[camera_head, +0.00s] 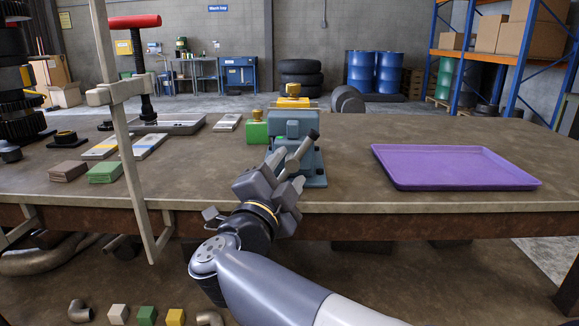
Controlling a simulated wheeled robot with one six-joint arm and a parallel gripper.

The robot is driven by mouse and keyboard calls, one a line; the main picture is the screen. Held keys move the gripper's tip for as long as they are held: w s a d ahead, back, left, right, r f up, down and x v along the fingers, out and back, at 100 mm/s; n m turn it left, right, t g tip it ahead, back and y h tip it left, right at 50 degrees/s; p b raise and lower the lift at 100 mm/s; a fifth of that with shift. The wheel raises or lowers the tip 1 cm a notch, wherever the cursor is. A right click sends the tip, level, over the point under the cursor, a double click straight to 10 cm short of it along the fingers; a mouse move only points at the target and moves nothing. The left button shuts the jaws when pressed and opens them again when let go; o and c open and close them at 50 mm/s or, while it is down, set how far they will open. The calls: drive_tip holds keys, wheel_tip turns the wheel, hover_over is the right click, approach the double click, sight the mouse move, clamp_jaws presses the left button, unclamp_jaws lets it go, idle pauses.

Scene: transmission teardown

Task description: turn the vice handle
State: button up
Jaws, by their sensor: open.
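The blue-grey vice (293,126) stands near the front edge of the bench, right of centre. Its handle (301,152) looks like a slanted grey bar with a dark knob at the upper right. My gripper (287,171) is open and reaches up from below to the front of the vice. Its fingers are close to the lower end of the handle. I cannot tell whether they touch it or lie around it. My gripper hides the lower left of the vice and the handle's lower end.
A purple tray (383,158) lies to the right, empty. A green block (257,133) stands just left of the vice. An upright beige frame (128,150) and a red-handled press (134,22) stand at left. The bench (220,185) is bare in front.

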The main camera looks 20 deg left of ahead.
drive_tip(key=d+v, duration=0.1)
drive_tip(key=v, duration=0.8)
drive_tip(key=shift+a+p, duration=0.35)
drive_tip(key=shift+a, duration=0.1)
drive_tip(key=b+x, duration=0.1)
drive_tip(key=x, duration=0.9)
drive_tip(key=shift+w, duration=0.35)
drive_tip(key=shift+s, duration=0.15)
